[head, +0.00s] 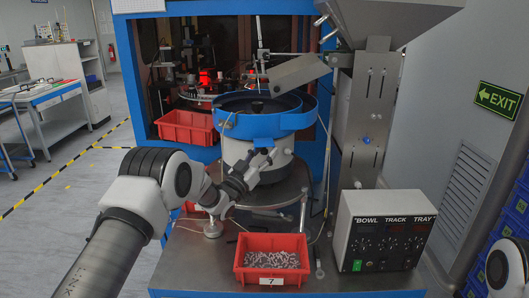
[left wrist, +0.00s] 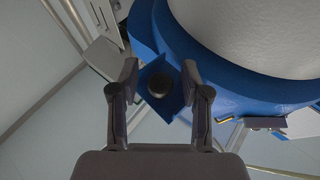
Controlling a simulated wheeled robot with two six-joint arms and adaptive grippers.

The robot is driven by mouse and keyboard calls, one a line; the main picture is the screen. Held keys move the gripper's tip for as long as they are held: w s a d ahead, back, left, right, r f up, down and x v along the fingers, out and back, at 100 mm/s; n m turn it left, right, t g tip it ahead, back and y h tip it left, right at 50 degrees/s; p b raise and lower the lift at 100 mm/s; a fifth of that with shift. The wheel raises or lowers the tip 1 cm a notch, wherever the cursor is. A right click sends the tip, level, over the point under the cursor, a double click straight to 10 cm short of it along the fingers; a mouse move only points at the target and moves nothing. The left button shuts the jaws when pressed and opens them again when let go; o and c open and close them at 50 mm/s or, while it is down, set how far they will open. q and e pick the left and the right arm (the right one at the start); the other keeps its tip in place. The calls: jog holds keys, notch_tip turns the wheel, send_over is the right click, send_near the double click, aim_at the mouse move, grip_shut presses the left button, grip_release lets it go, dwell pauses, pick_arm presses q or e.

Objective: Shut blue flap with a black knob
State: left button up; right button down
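The blue flap (left wrist: 162,66) shows in the left wrist view as a tilted plate beside the blue rim of the bowl feeder (left wrist: 227,85). Its round black knob (left wrist: 158,86) faces my camera. My left gripper (left wrist: 160,80) is open, with one finger on each side of the knob and visible gaps between. I cannot tell the flap's exact angle. My right gripper is in neither view.
A red bin (head: 272,262) with small metal parts and a label "7" stands on the metal table in front. A control box (head: 382,231) with knobs and displays is to its right. A steel hopper column (head: 362,120) rises right of the bowl. Another red bin (head: 187,127) is behind left.

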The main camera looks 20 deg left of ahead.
pick_arm(q)
grip_shut()
